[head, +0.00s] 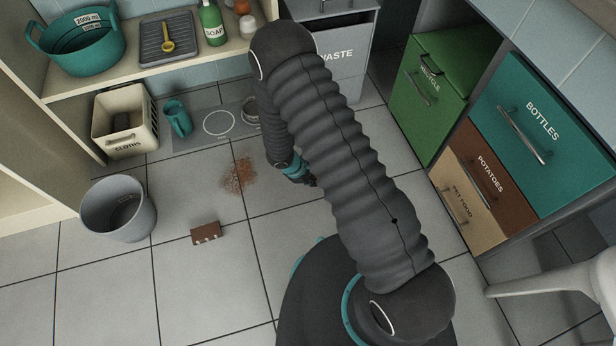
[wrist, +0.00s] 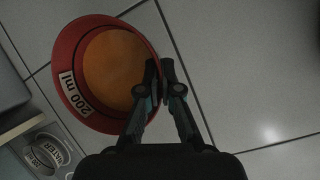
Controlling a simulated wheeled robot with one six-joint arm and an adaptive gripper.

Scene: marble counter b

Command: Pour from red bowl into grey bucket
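The red bowl (wrist: 66,72), labelled 200 ml, holds an orange-brown content (wrist: 112,70) in the wrist view. My gripper (wrist: 160,66) is shut on the bowl's right rim, with one finger on the inner side and one on the outer side. In the head view my gripper (head: 306,180) is mostly hidden by my arm, and the bowl is hidden too. The grey bucket (head: 118,216) stands upright on the floor at the left in the head view, well apart from my gripper. Its inside is dark. It does not show in the wrist view.
A reddish-brown spill (head: 239,175) and a brown block-like brush (head: 206,233) lie on the floor between bucket and arm. Cabinets line the right. Tiles around the bucket's front are clear.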

